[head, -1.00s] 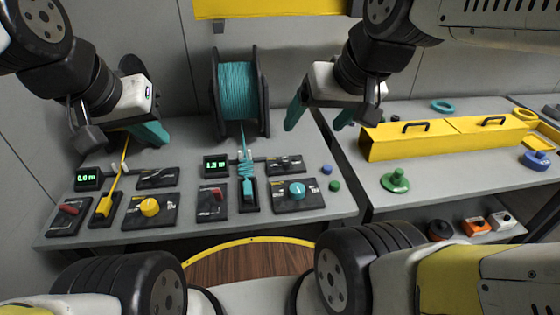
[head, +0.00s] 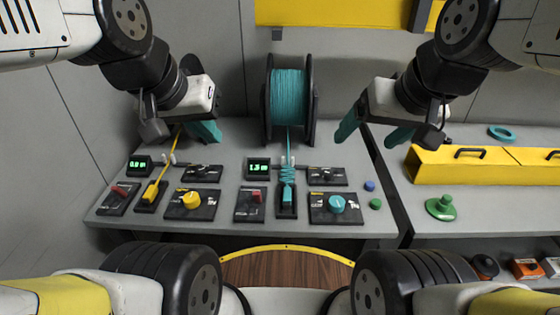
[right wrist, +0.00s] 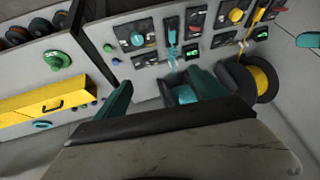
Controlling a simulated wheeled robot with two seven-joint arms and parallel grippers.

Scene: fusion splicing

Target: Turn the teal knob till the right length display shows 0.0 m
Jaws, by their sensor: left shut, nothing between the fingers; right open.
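The teal knob (head: 337,204) sits on a black plate at the right of the bench. It also shows in the right wrist view (right wrist: 137,39). The right length display (head: 258,168) is lit green; its digits are too small to read surely, possibly 1.3 m. Teal fibre runs from the teal spool (head: 288,98) down to a wrapped bundle (head: 287,175). My right gripper (head: 372,138) is open and empty, above and behind the knob, right of the spool. My left gripper (head: 207,132) is shut and empty, left of the spool, above the back of the bench.
The left display (head: 139,166) and a yellow knob (head: 191,199) are at the left. A red lever (head: 251,196) stands between the knobs. Blue and green buttons (head: 376,204) lie right of the teal knob. A yellow box (head: 480,168) stands on the right bench.

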